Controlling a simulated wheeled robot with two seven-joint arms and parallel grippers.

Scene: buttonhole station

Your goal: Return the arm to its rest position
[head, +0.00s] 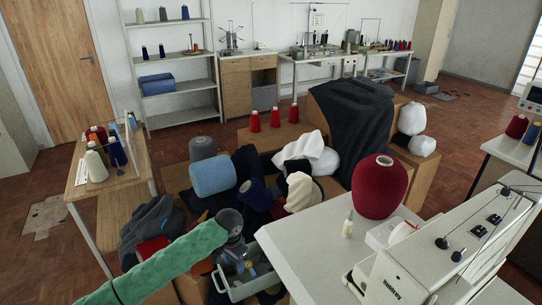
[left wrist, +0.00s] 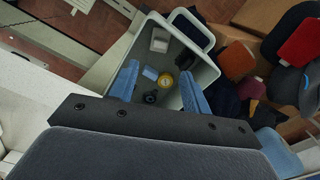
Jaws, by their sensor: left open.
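My left arm (head: 160,262), in a green sleeve, reaches in from the lower left of the head view. Its gripper (head: 238,262) points down over a grey bin (head: 262,285) beside the white sewing table. In the left wrist view the blue fingers of the gripper (left wrist: 160,88) are spread apart with nothing held between them. The bin (left wrist: 207,72) lies below them, holding a yellow round item (left wrist: 167,81), a dark round item (left wrist: 150,97) and small pale pieces. Part of the bin is hidden by the gripper. My right gripper does not show.
The white sewing table (head: 310,245) with a large red cone (head: 379,187) and a sewing machine (head: 440,255) stands close on the right. Cloth and yarn cones lie heaped behind the bin. A wooden side table (head: 85,185) stands at left, with open floor further left.

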